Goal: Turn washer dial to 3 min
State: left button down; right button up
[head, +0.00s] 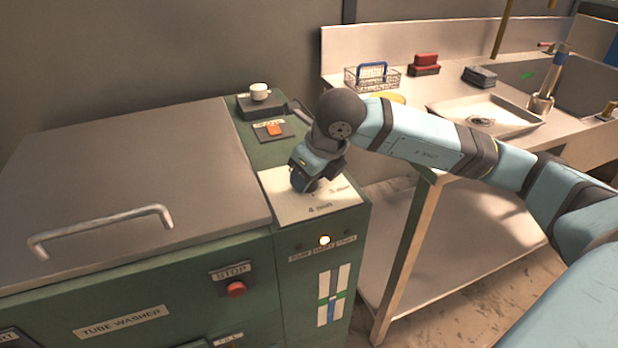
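The green tube washer (130,285) fills the lower left of the head view. Its pale dial plate (335,200) is on top at the right, with "4 min" printed near the front and a mark that seems to read "3 min" to the right. My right gripper (304,182) is over the middle of this plate, at the dial's place. The gripper and wrist hide most or all of the dial, so I cannot tell where it points. Whether the fingers are open or shut on the dial does not show. My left gripper is out of view.
The washer lid (120,170) is down. A red stop button (236,289) and a lit lamp (324,240) are on the front. An orange switch (273,129) is behind the plate. A steel sink bench with a wire basket (372,78) and tray (485,117) stands right.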

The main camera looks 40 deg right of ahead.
jog(key=shift+m, duration=0.6)
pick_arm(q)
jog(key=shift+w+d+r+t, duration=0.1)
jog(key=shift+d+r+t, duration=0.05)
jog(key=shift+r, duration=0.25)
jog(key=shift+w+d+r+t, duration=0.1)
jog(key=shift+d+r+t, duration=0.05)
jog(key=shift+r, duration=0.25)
pick_arm(e)
jog(key=shift+m+h, duration=0.4)
jog(key=shift+m, duration=0.1)
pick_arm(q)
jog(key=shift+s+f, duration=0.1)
pick_arm(e)
jog(key=o, duration=0.9)
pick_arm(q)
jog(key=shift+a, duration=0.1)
